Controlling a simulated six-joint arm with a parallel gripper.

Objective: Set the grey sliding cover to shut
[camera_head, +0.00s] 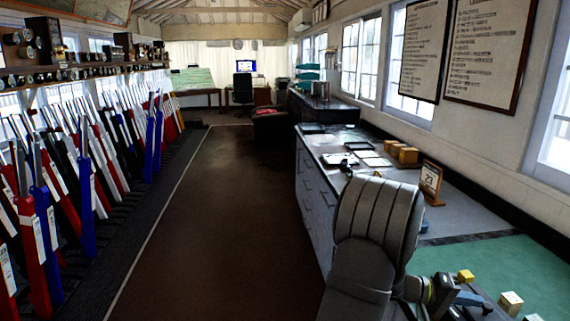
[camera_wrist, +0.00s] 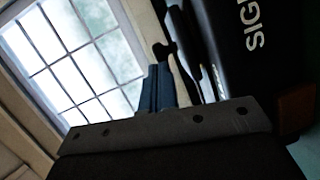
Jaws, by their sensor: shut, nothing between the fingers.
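My gripper (camera_head: 480,301) is at the lower right of the head view, low over the green surface. Its blue fingers (camera_wrist: 161,88) are shut and empty in the wrist view. A black upright part with a rounded top (camera_wrist: 166,50) shows just beyond the fingertips; I cannot tell whether they touch. A black panel with white letters reading "SIG" (camera_wrist: 235,45) is to the right of the fingers. I cannot make out the grey sliding cover for certain in either view, nor how it is set.
A yellow block (camera_head: 465,276) and pale blocks (camera_head: 510,302) are by my gripper on the green surface (camera_head: 510,262). The counter (camera_head: 345,150) runs back along the windows. Coloured levers (camera_head: 85,185) line the left side.

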